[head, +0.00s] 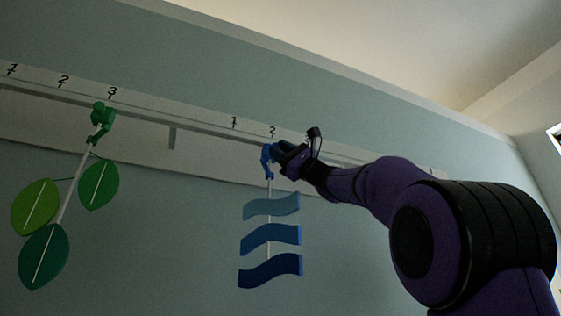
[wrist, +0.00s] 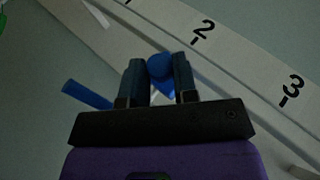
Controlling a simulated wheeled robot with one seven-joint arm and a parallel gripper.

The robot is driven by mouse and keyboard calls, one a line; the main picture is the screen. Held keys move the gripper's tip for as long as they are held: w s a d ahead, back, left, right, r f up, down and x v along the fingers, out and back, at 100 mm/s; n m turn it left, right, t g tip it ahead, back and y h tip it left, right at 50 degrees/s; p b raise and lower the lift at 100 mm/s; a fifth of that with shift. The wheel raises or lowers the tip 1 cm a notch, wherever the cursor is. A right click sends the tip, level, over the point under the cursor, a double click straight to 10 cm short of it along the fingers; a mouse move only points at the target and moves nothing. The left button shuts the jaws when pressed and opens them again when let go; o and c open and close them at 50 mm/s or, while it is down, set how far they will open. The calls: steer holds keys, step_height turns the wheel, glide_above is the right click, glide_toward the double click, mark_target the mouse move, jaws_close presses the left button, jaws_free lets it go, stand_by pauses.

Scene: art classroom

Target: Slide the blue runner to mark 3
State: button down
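The blue runner (head: 267,160) hangs on the white rail, just below mark 2 (head: 272,131), with a pale rod and wavy blue plates (head: 270,238) hanging from it. Mark 3 of this scale is partly hidden behind my gripper in the head view, but shows clearly in the wrist view (wrist: 292,88), to the right of mark 2 (wrist: 203,31). My gripper (head: 280,153) reaches the runner from the right. In the wrist view its two dark fingers (wrist: 159,80) lie on either side of the runner's round blue knob (wrist: 160,66), with no clear gap.
A green runner (head: 101,116) with green leaf plates (head: 42,256) hangs at mark 3 of a separate scale on the left. A short grey post (head: 172,137) stands between the two scales. The rail (head: 210,138) right of the blue runner is partly covered by my arm.

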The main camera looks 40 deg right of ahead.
steer(key=s+d, duration=0.3)
steer(key=d, duration=0.8)
steer(key=shift+s+d, duration=0.15)
steer(key=shift+d, duration=0.15)
steer(key=c, duration=0.9)
jaws_free()
steer(key=shift+f, duration=0.1)
steer(key=v, duration=1)
steer(key=shift+s+d+f, duration=0.15)
steer(key=shift+s+f, duration=0.05)
steer(key=shift+s, duration=0.05)
